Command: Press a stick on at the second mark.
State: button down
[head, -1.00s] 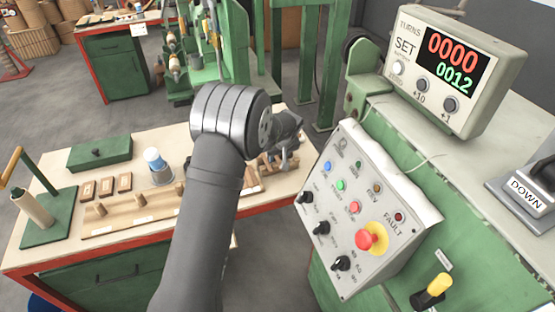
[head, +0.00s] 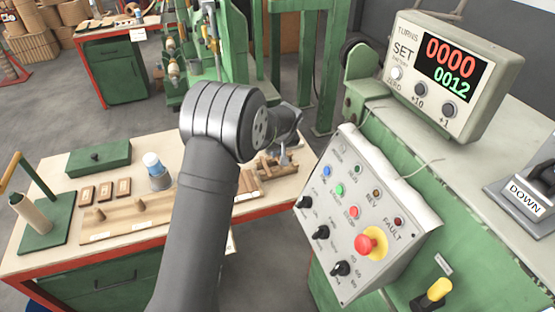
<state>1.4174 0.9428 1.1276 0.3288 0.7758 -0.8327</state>
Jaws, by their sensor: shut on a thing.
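My gripper (head: 283,157) points down over the right part of the wooden worktable (head: 291,187), beyond my forearm. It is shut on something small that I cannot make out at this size. Brown wooden pieces (head: 267,172) lie right below and beside the fingers. I cannot tell whether the fingers or the held thing touch them. Pale wooden strips (head: 246,187) lie just left of there, partly hidden by my arm. No numbered or drawn mark can be made out near the gripper.
The control panel (head: 366,215) and turns counter (head: 450,75), reading 0000 and 0012, stand right.

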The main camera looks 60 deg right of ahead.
notch_tip(320, 180, up, 5)
jog(key=w+a+f, duration=0.1)
jog(key=w+a, duration=0.3)
jog(key=a, duration=0.1)
jog(key=w+a+f, duration=0.2)
jog(key=w+a, duration=0.2)
jog(key=a, duration=0.2)
jog(key=w+a+f, duration=0.1)
jog(key=w+a, duration=0.4)
jog(key=a, duration=0.1)
jog(key=shift+a+f, duration=0.2)
jog(key=shift+f, duration=0.05)
jog(key=shift+w+a+f, duration=0.15)
jog(key=shift+a+f, duration=0.1)
jog(key=shift+a, duration=0.05)
jog(key=shift+f, duration=2.7)
jog(key=shift+d, duration=0.1)
jog(key=c, duration=1)
grip_release()
jog(key=shift+o, duration=0.2)
jog(key=shift+r, duration=1.75)
